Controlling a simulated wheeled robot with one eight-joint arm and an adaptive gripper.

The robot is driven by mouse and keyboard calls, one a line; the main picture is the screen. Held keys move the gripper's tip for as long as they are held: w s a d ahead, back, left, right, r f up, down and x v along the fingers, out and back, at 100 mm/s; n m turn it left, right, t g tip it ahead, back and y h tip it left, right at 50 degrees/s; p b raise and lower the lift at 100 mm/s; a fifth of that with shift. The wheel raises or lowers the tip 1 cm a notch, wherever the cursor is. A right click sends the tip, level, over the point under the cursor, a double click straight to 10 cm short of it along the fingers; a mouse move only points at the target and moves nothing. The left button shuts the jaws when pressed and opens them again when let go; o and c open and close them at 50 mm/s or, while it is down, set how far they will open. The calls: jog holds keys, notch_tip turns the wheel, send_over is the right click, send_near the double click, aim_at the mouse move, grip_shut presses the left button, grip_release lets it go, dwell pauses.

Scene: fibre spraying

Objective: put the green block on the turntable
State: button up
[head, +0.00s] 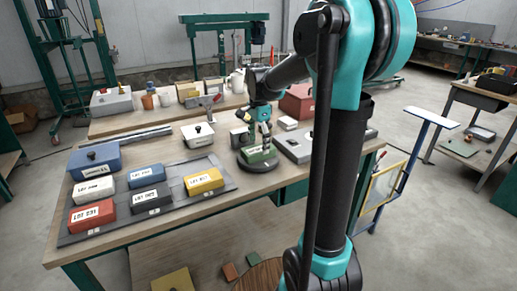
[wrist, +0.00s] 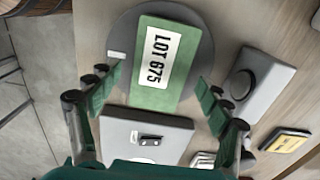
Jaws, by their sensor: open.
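The green block (wrist: 160,85), with a white label reading LOT 675, lies flat on the round dark grey turntable (wrist: 135,25) in the wrist view. In the head view the green block (head: 258,154) is on the turntable (head: 262,167) near the right part of the workbench. My gripper (wrist: 158,92) is open, with its green-padded fingers apart on either side of the block's near part. Gaps show between the fingers and the block in the wrist view. In the head view my gripper (head: 260,128) is just above the block and partly hides the turntable.
A dark mat (head: 160,218) at the left holds white, blue, red, black and yellow labelled blocks. A blue box (head: 95,160) and a white box (head: 198,134) stand behind it. A grey case (head: 297,148) is close to the turntable's right. A red box (head: 297,102) stands behind.

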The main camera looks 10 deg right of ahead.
aim_at(259, 148)
notch_tip(259, 148, up, 9)
jog(key=shift+r, duration=0.2)
